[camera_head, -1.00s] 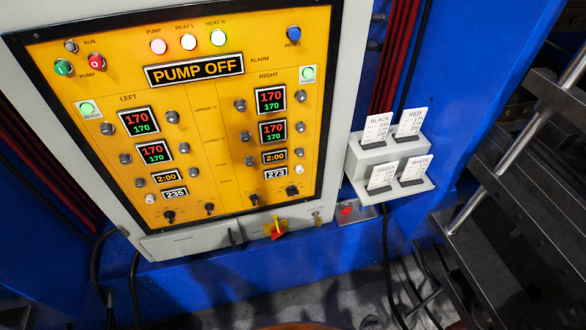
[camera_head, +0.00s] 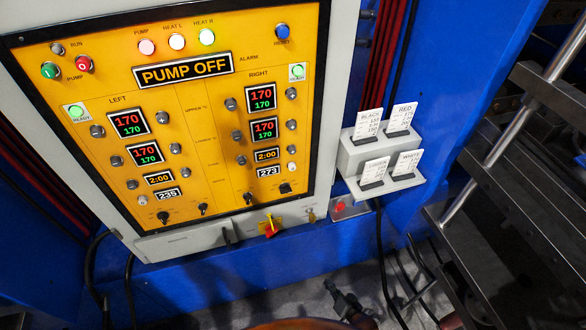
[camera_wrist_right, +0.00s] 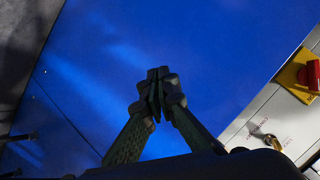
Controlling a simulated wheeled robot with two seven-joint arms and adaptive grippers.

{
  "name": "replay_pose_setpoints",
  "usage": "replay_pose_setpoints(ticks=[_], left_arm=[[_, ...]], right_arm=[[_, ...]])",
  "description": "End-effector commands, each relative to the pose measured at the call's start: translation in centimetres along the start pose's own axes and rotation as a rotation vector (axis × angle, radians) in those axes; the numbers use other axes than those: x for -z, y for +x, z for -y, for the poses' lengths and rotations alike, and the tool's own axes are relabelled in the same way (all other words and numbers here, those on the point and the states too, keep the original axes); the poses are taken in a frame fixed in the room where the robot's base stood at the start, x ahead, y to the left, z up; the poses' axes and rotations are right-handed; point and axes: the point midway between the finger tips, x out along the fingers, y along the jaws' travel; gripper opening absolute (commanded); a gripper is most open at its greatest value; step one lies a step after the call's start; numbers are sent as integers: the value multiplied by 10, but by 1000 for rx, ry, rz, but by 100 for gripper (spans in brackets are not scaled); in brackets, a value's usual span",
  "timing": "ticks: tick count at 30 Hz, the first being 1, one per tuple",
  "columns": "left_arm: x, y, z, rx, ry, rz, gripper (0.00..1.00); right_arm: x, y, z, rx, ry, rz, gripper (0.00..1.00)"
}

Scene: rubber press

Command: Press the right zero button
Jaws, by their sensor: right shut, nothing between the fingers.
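The orange control panel (camera_head: 205,125) fills the left half of the head view. In its RIGHT column a small white button (camera_head: 292,166) sits beside the display reading 273 (camera_head: 268,171); its label is too small to read. My right gripper (camera_head: 331,286) is low in the head view, below the panel and well apart from the button. In the right wrist view its fingertips (camera_wrist_right: 158,75) are together and empty in front of a blue surface. My left gripper is not in view.
A red and yellow switch (camera_head: 270,228) is on the ledge under the panel and shows in the wrist view (camera_wrist_right: 312,75). A grey card holder (camera_head: 385,155) stands right of the panel. Black cables (camera_head: 381,250) hang below it. Metal rails (camera_head: 510,140) are at far right.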

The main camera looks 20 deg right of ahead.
Motion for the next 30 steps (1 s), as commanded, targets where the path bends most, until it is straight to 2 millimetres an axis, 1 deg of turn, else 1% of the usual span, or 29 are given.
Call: replay_pose_setpoints(ticks=[1, 2, 3, 5, 6, 8, 9, 11, 12, 14, 15, 17, 18, 20, 21, 24, 27, 30], left_arm=[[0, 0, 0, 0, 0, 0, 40], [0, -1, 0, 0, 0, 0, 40], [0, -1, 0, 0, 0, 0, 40], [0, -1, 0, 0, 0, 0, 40], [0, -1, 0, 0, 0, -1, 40], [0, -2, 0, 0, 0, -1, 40], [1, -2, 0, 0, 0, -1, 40], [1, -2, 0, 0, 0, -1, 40], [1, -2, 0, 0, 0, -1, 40], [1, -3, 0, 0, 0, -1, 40], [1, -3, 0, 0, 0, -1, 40], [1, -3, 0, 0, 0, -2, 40], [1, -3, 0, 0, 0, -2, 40], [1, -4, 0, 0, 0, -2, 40], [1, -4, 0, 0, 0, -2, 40], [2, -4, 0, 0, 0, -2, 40], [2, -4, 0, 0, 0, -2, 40], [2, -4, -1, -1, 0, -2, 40]], right_arm=[[25, 7, 28, 61, 47, -47, 0], [38, 10, 43, 96, 80, -72, 0], [55, 12, 63, 143, 123, -104, 0], [81, 13, 95, 219, 191, -148, 0], [98, 13, 116, 271, 238, -174, 0], [123, 10, 147, 352, 308, -210, 0], [139, 6, 168, 408, 357, -230, 0], [163, -2, 199, 497, 433, -256, 0], [179, -9, 220, 557, 482, -271, 0], [202, -22, 251, 652, 561, -286, 0], [217, -32, 270, 716, 614, -293, 0], [240, -49, 300, 817, 696, -298, 0], [253, -62, 318, 884, 749, -296, 0], [272, -81, 342, 979, 828, -290, 0], [283, -94, 356, 1040, 878, -281, 0], [307, -124, 385, 1172, 986, -253, 0], [322, -147, 403, 1268, 1066, -225, 0], [330, -160, 412, 1323, 1112, -205, 0]])
